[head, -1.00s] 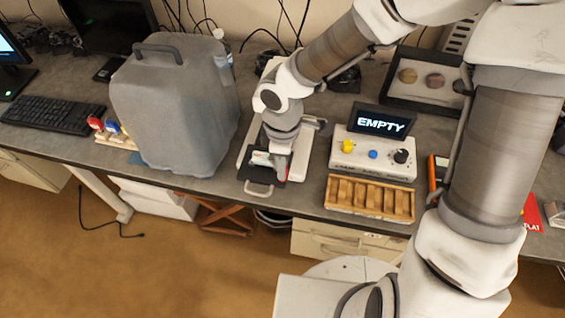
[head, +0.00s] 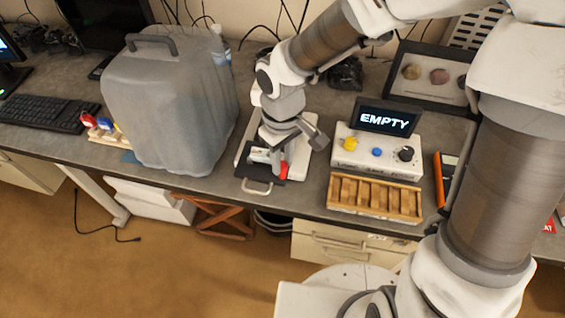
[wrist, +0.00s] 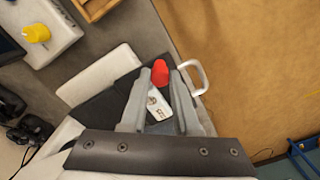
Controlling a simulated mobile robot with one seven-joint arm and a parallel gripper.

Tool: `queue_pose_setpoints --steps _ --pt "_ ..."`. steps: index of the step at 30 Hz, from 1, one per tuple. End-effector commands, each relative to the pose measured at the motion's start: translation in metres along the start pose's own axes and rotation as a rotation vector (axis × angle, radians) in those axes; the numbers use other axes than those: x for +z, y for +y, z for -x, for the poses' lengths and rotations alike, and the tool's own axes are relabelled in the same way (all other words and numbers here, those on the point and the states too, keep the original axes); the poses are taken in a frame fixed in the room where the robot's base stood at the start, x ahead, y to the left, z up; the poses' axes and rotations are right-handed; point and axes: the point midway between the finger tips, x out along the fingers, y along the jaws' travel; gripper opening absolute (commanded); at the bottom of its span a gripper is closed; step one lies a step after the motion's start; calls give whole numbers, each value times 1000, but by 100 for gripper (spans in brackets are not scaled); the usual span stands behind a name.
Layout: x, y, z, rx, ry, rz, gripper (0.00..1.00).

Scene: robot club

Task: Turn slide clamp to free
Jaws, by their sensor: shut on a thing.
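The slide clamp shows in the wrist view as a white lever with printed marks (wrist: 157,105) and a red tip (wrist: 160,72). The lever lies over a dark plate (wrist: 97,108) on a white-framed device; the red tip (head: 284,170) also shows in the head view at the plate's right side. My gripper (wrist: 161,77) is shut on the clamp lever, with a grey finger on each side and the red tip poking out between the fingertips. In the head view my gripper (head: 272,157) is low over the device, and my wrist hides much of it.
A pale handle (head: 257,187) sticks out at the device's front, near the table edge. A large grey canister (head: 170,105) stands close on the left. On the right are a control box with an "EMPTY" screen (head: 384,119) and a slotted wooden rack (head: 375,197).

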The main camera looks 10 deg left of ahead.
Motion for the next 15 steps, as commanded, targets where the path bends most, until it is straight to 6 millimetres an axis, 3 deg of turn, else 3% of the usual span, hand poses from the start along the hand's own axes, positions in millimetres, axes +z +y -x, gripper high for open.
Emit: queue_pose_setpoints --steps 15 --pt "0 0 0 0 2 -183 0"
